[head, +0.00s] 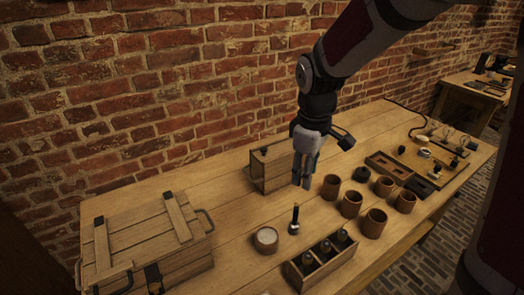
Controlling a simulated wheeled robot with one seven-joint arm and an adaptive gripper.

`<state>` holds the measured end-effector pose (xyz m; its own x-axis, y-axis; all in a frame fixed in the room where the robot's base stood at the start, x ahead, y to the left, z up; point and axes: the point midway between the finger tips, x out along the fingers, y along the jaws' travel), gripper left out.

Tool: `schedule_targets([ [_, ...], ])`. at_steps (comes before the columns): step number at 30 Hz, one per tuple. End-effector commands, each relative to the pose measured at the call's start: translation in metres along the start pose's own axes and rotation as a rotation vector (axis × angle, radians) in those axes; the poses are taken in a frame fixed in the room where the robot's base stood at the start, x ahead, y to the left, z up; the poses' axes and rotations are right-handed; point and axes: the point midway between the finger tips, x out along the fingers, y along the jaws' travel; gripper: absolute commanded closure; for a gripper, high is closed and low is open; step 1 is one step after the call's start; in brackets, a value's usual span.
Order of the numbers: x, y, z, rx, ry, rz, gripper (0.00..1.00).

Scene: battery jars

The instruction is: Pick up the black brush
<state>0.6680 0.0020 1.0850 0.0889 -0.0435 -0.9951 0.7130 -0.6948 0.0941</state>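A small dark upright object (294,220), with a thin black handle and a wider black foot, stands on the wooden table; it looks like the black brush, though it is too small to be sure. My gripper (302,184) hangs fingers-down above the table, slightly right of the brush and above it in the picture, apart from it. Nothing shows between its fingers. The fingers look close together from this angle, and I cannot tell whether they are open or shut.
A round pot (266,240) with pale contents stands beside the brush. A divided wooden tray (310,274) holds dark bottles in front. Several brown clay jars (351,204) stand to the right. A wooden box (256,172) is behind, and a large crate (150,235) is at left.

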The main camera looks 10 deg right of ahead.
Motion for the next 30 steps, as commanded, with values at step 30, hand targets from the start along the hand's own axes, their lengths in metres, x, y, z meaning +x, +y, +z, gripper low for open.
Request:
schedule_targets([
  [30, 0.159, 0.009, -0.027, -0.221, -0.021, -0.098, 0.63],
])
